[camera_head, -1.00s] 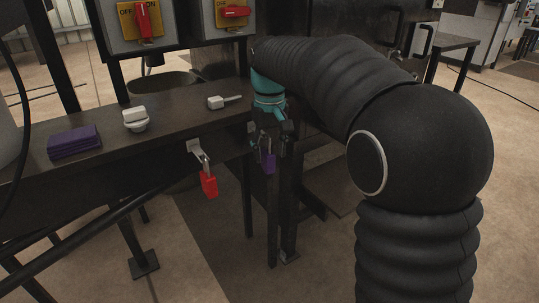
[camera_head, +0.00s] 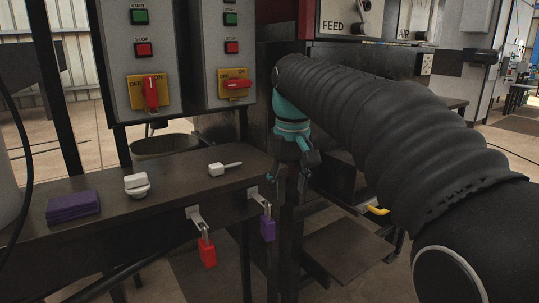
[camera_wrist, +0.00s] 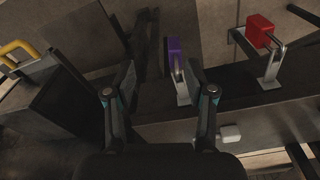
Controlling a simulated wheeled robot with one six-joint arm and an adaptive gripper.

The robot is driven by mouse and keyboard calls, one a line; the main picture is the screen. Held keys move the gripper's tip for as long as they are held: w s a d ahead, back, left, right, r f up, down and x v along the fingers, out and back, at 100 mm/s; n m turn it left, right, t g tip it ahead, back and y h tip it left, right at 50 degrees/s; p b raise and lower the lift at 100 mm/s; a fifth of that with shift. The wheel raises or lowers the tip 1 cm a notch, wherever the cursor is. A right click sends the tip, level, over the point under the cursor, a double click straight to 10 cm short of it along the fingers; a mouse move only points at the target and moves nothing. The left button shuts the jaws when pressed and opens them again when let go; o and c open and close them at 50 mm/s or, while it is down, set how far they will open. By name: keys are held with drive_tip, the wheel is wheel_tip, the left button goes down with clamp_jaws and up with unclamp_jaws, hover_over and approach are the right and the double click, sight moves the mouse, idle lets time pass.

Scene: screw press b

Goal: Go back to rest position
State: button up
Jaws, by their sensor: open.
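My gripper (camera_head: 290,183) is open and empty, above and to the right of the bench's front edge. In the wrist view my gripper (camera_wrist: 160,78) shows its two fingers spread apart. A purple padlock (camera_head: 267,228) hangs on a metal hasp at the bench's front, below and left of the fingers. The purple padlock also shows in the wrist view (camera_wrist: 174,52), with nothing gripping it. A red padlock (camera_head: 207,253) hangs on the hasp to its left, and this red padlock is at the upper right of the wrist view (camera_wrist: 260,30).
The dark bench (camera_head: 170,198) holds purple cloths (camera_head: 73,206), a white block on a dish (camera_head: 137,185) and a white handled piece (camera_head: 224,168). Control boxes with red switches (camera_head: 150,92) stand behind. A machine marked FEED (camera_head: 335,25) is behind my arm.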

drive_tip(key=s+d+f+m+t, duration=0.1)
drive_tip(key=s+d+f, duration=0.3)
drive_tip(key=s, duration=0.3)
drive_tip(key=s+d+f+m+t+p, duration=0.1)
drive_tip(key=s+d+f, duration=0.3)
drive_tip(key=s, duration=0.4)
drive_tip(key=s+d+f+m+t, duration=0.1)
drive_tip(key=s+d+f+t, duration=0.1)
drive_tip(key=s+f, duration=0.3)
drive_tip(key=s+d, duration=0.1)
drive_tip(key=s, duration=0.1)
drive_tip(key=shift+s+d+m+t+p, duration=0.3)
drive_tip(key=shift+s+d+m, duration=0.1)
drive_tip(key=shift+f, duration=0.1)
drive_tip(key=shift+c, duration=1.3)
drive_tip(key=shift+d, duration=0.15)
